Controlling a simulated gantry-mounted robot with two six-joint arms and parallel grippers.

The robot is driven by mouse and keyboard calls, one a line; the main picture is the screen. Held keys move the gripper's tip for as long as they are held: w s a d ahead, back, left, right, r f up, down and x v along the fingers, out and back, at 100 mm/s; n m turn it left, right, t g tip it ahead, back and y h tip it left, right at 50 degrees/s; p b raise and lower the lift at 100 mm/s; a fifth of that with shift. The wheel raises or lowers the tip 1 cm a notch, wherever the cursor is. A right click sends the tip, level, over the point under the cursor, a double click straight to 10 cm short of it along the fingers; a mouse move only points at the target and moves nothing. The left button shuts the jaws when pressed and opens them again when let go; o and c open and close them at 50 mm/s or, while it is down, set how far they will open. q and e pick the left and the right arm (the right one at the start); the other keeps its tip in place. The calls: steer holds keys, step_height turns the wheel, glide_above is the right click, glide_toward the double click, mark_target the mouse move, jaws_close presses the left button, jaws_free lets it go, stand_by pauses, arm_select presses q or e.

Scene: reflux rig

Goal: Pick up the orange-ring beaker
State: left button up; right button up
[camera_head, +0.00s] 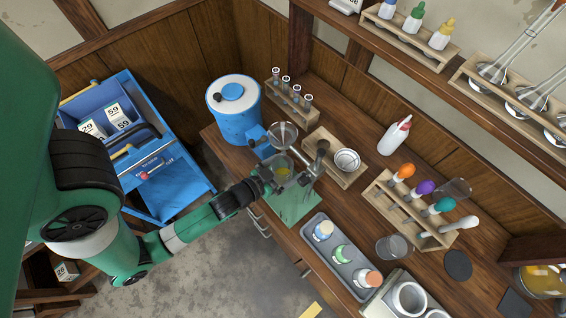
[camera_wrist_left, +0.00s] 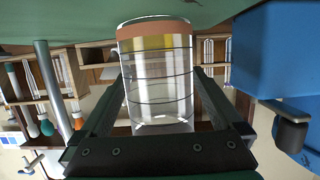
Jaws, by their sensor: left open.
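The orange-ring beaker (camera_wrist_left: 157,95) is clear glass with dark lines, an orange-brown band at the upper end of the picture and yellow contents beside it. In the wrist view it stands between the fingers of my left gripper (camera_wrist_left: 160,84). The jaws are open, one finger on each side; contact cannot be made out. In the head view my left gripper (camera_head: 268,181) reaches the beaker (camera_head: 283,171) from the left, low over the green stand base (camera_head: 292,208). The beaker's ring is hard to see there. My right gripper is not in view.
A blue container (camera_head: 234,120) stands behind left. A grey tray (camera_head: 312,243) with small bottles is at front right. A wooden rack (camera_head: 381,207) with coloured tops stands further right.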

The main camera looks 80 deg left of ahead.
arm_select(q)
steer(key=shift+w+a+f, duration=0.15)
steer(key=shift+w+f, duration=0.05)
steer(key=shift+w, duration=0.1)
steer(key=c, duration=1.4)
steer(key=shift+r, duration=0.2)
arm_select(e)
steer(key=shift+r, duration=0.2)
